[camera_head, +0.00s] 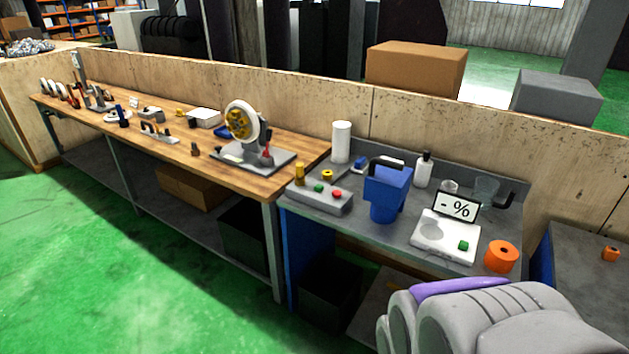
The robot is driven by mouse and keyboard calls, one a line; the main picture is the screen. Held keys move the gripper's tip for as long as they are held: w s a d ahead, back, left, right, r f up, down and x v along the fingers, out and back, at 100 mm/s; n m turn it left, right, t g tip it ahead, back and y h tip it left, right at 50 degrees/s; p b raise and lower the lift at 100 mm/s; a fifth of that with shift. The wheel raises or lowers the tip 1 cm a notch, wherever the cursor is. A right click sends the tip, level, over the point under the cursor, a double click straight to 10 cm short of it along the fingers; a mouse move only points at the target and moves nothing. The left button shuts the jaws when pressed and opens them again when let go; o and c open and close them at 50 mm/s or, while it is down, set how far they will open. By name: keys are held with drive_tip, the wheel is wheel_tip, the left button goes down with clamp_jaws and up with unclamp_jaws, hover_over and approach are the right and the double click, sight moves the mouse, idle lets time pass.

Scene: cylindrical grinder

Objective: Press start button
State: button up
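A grey control box (330,200) sits at the front left of the grey bench. On its top are a green button (318,188) and a red button (337,194); no label on them is readable. A white device (443,237) with a "- %" display (457,207) stands farther right and carries another green button (463,246). A machine with a white and yellow wheel (243,122) stands on the wooden bench to the left. Rounded grey and purple parts, which look like mine, fill the bottom right. My gripper is not visible.
A blue container (387,193), a white cylinder (342,142), a white bottle (423,170) and an orange roll (501,256) stand on the grey bench. The wooden bench (165,148) holds several small tools. Green floor (110,260) in front at left is clear.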

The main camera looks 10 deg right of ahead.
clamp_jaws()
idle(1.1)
